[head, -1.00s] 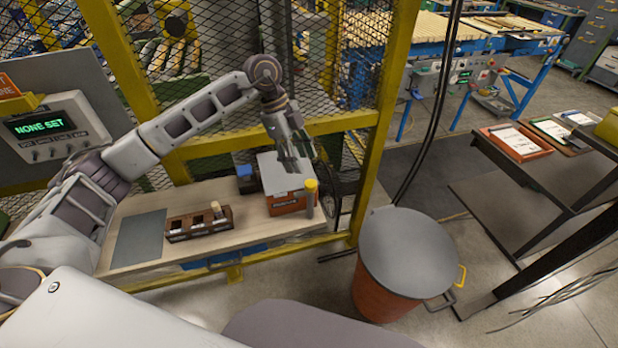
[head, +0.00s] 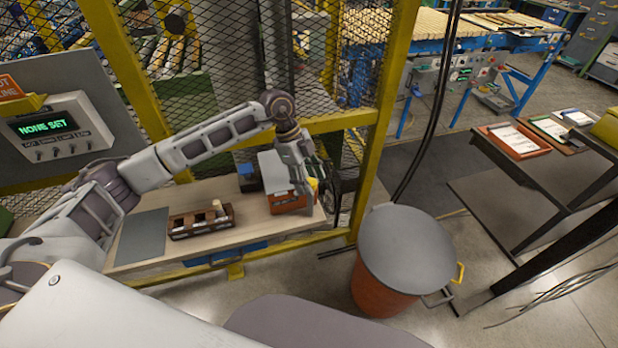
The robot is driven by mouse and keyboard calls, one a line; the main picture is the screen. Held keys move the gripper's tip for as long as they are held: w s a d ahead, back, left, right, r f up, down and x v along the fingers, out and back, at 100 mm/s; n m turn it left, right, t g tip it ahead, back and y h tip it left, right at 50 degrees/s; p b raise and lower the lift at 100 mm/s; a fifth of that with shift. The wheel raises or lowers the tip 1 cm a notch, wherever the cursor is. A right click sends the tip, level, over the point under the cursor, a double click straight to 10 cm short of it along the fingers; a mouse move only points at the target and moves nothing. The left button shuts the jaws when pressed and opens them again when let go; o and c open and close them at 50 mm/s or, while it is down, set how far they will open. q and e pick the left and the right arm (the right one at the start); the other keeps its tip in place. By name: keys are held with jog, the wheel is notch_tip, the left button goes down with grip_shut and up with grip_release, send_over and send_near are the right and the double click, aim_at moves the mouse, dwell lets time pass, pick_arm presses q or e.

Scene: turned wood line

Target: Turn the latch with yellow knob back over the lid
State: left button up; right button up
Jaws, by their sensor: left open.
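The orange box (head: 288,204) with a grey lid (head: 270,172) stands at the right end of the wooden bench. The yellow knob (head: 313,184) of the latch shows at the box's right front corner, partly hidden by my left gripper. My left gripper (head: 308,196) is open and points down at that corner, its fingers beside the knob. I cannot tell whether they touch it. The latch's bar is hidden behind the gripper. My right gripper is out of view.
A wooden tray (head: 188,231) with compartments and a grey mat (head: 142,236) lie on the bench left of the box. Yellow posts and wire mesh (head: 225,60) stand behind. A lidded orange bin (head: 375,284) stands on the floor to the right.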

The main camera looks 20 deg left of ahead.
pick_arm(q)
jog(key=c, duration=1)
jog(key=shift+m, duration=0.5)
jog(key=m+g, duration=0.1)
jog(key=m, duration=0.1)
jog(key=m+b, duration=0.1)
jog(key=m, duration=0.1)
jog(key=shift+w+g+y, duration=0.15)
jog(key=shift+g+y, duration=0.25)
jog(key=m+b, duration=0.1)
jog(key=m, duration=0.2)
jog(key=shift+d+g+y, duration=0.1)
jog(key=shift+g+y, duration=0.3)
jog(key=m+y+b, duration=0.1)
jog(key=m, duration=0.2)
jog(key=m+g+y+b, duration=0.1)
jog(key=m+b, duration=0.1)
jog(key=m, duration=0.1)
jog(key=shift+w+d, duration=0.1)
jog(key=shift+d, duration=0.05)
jog(key=shift+m+y+b, duration=0.3)
jog(key=shift+m+y, duration=0.5)
jog(key=shift+m, duration=1.2)
